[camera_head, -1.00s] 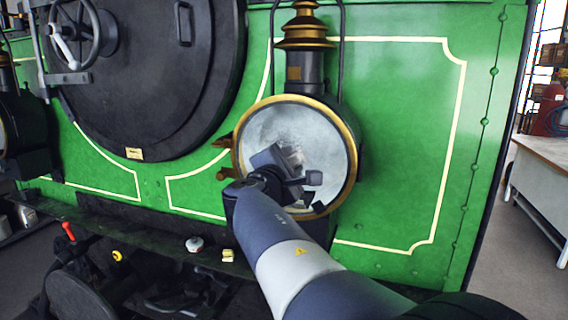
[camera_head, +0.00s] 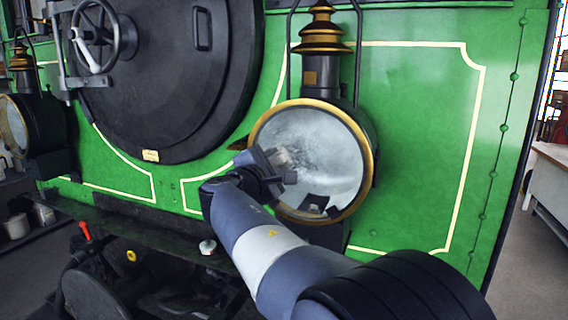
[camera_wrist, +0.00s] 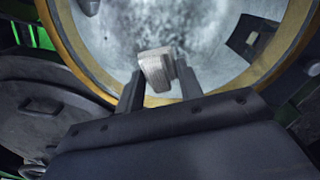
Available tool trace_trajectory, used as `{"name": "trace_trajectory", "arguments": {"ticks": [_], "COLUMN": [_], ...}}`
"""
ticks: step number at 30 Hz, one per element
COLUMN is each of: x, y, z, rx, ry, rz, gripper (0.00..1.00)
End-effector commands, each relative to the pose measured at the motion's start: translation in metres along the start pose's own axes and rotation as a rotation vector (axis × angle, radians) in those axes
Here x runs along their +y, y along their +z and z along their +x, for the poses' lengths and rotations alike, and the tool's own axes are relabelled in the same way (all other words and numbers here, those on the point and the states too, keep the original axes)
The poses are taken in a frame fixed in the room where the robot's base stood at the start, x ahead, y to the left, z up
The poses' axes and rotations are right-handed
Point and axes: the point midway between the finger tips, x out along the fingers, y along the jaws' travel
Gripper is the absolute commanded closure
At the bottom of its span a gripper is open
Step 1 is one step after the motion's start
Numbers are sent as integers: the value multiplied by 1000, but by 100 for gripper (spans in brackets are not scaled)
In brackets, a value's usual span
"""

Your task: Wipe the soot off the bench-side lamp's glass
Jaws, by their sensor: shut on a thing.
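The bench-side lamp is the big round brass-rimmed lamp (camera_head: 368,150) on the green front, on the side towards the workbench. Its glass (camera_head: 335,150) is hazy, with grey mottled soot that also shows on the glass in the wrist view (camera_wrist: 205,35). My gripper (camera_head: 272,168) is at the left part of the glass. In the wrist view my gripper (camera_wrist: 159,86) is shut on a small pale wiping pad (camera_wrist: 156,66). The pad is in front of the glass near its brass rim; I cannot tell whether it touches. My arm hides the lower left rim in the head view.
A second lamp (camera_head: 38,125) stands at the far left. The round black door (camera_head: 165,75) with a handwheel (camera_head: 98,38) is left of the lamp. A dark ledge (camera_head: 150,228) with small items runs below. A workbench (camera_head: 550,155) stands at the right edge.

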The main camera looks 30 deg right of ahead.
Motion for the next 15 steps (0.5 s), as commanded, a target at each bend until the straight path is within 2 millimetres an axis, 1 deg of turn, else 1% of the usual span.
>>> {"name": "trace_trajectory", "arguments": {"ticks": [1,5,12,15], "x": [3,5,18,20], "y": [-5,-8,0,2], "z": [1,1,-1,-1], "rx": [3,2,0,0], "ry": [1,0,2,1], "rz": [-1,-1,1,0], "gripper": [90,90,90,90]}}
